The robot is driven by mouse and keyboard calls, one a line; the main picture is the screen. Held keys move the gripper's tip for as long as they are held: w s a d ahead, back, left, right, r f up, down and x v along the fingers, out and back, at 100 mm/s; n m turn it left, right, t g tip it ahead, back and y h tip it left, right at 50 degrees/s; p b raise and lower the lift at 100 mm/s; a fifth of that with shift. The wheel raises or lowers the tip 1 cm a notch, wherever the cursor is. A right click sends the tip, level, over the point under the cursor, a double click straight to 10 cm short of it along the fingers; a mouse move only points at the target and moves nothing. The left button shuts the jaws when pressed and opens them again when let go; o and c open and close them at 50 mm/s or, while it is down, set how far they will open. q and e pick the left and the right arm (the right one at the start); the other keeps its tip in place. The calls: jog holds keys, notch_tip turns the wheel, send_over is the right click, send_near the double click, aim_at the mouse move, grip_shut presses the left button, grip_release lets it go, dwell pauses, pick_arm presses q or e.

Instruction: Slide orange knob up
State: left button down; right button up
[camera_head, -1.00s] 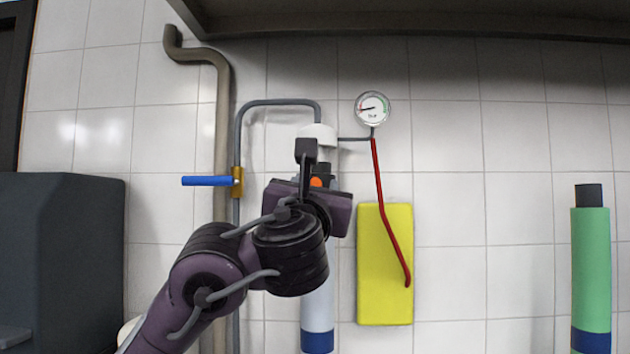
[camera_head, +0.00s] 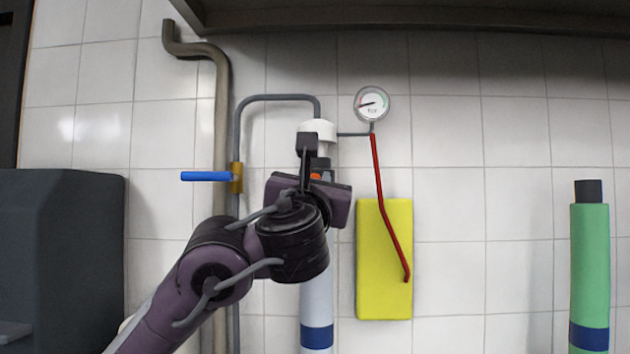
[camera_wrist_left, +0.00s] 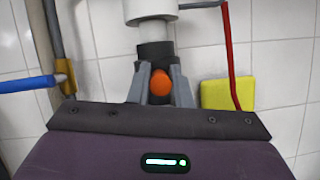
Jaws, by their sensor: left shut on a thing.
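The orange knob (camera_wrist_left: 160,80) sits in the black neck (camera_wrist_left: 155,52) of an upright canister in the left wrist view. The two grey fingers of my left gripper (camera_wrist_left: 161,86) stand on either side of the knob and are shut on it. In the head view the knob (camera_head: 316,177) shows only as a small orange patch behind the gripper. The white canister body (camera_head: 316,298) with its blue band shows below my wrist. A white fitting (camera_head: 318,130) sits just above the black neck. My right gripper is not in view.
A gauge (camera_head: 372,104), a red lever (camera_head: 390,215) and a yellow block (camera_head: 371,280) are close on the right. A blue handle (camera_head: 205,176) and pipes are on the left. A green canister (camera_head: 590,260) stands far right. A dark shelf (camera_head: 420,18) overhangs the top.

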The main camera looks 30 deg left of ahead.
pick_arm(q)
jog(key=shift+r, duration=0.1)
notch_tip(320, 180, up, 5)
jog(key=p, duration=0.3)
jog(key=shift+p, duration=0.3)
jog(key=shift+s+a, duration=0.1)
jog(key=shift+s, duration=0.05)
jog(key=c, duration=1.3)
grip_release()
